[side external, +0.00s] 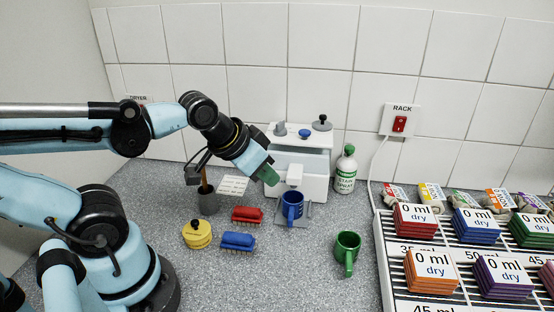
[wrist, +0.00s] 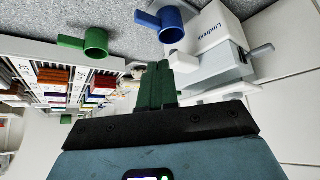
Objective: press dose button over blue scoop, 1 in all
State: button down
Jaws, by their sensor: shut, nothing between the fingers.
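A white dispenser (side external: 312,182) stands against the tiled wall, with a white block-shaped spout (side external: 295,174) on its front. It also shows at the upper right of the wrist view (wrist: 220,70). A small blue round button (side external: 305,133) is on its top. The blue scoop (side external: 292,207) stands upright below the spout on a grey plate; it also shows in the wrist view (wrist: 172,20). My gripper (side external: 272,178) has green fingers, shut and empty, in front of the dispenser, left of the spout and above the scoop's height. The fingers also show in the wrist view (wrist: 160,66).
A green scoop (side external: 347,247) stands right of the blue one. A spray bottle (side external: 345,171) and a white rack (side external: 390,275) are right.

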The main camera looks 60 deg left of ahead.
dwell(0.3)
notch_tip(320, 180, up, 16)
jog(key=f+n+t, duration=0.1)
jog(key=n+t, duration=0.1)
jog(key=n, duration=0.6)
send_over(301, 132)
jog(key=shift+r, duration=0.25)
jog(key=shift+f+h, duration=0.15)
jog(key=shift+h, duration=0.15)
jog(key=shift+f, duration=4.3)
jog(key=shift+f, duration=0.1)
jog(key=shift+f, duration=0.3)
